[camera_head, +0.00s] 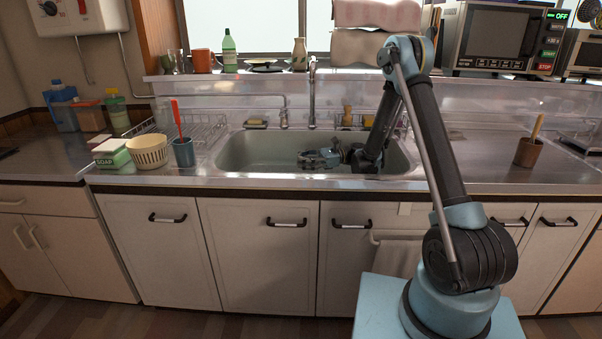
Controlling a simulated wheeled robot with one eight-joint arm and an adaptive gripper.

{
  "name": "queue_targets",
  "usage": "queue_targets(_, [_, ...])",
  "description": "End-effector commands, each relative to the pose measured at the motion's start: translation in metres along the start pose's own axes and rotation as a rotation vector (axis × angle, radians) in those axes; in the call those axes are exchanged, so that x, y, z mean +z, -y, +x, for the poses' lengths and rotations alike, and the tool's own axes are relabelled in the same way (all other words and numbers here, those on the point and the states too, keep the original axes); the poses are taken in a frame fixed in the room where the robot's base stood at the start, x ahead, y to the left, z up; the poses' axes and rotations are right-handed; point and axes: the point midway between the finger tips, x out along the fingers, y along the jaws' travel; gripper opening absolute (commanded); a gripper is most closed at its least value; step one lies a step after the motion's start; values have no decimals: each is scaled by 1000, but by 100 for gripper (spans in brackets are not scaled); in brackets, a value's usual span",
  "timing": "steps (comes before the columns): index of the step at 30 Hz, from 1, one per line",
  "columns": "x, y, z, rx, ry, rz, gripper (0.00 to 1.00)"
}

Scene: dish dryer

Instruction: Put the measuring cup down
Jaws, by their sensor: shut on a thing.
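My gripper (312,159) is low inside the steel sink (245,153), pointing left, with my arm reaching in over the right part of the basin. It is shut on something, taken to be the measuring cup. The cup cannot be made out clearly, as the gripper is small and dark in this view. I cannot tell whether the cup touches the sink bottom.
A blue tumbler (184,155), a cream basket (148,153) and a green soap box (112,154) stand left of the sink, by a wire dish rack (205,130). The faucet (312,95) rises behind the basin. Right of the sink, the counter (470,160) is mostly clear.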

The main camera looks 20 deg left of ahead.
Motion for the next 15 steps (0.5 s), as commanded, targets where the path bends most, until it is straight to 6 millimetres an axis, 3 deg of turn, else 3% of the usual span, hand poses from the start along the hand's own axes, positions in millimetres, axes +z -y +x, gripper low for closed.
queue_targets(9, [-34, 0, 0, 0, 0, 0, 6])
queue_targets(15, [-40, -1, 0, 0, 0, 0, 6])
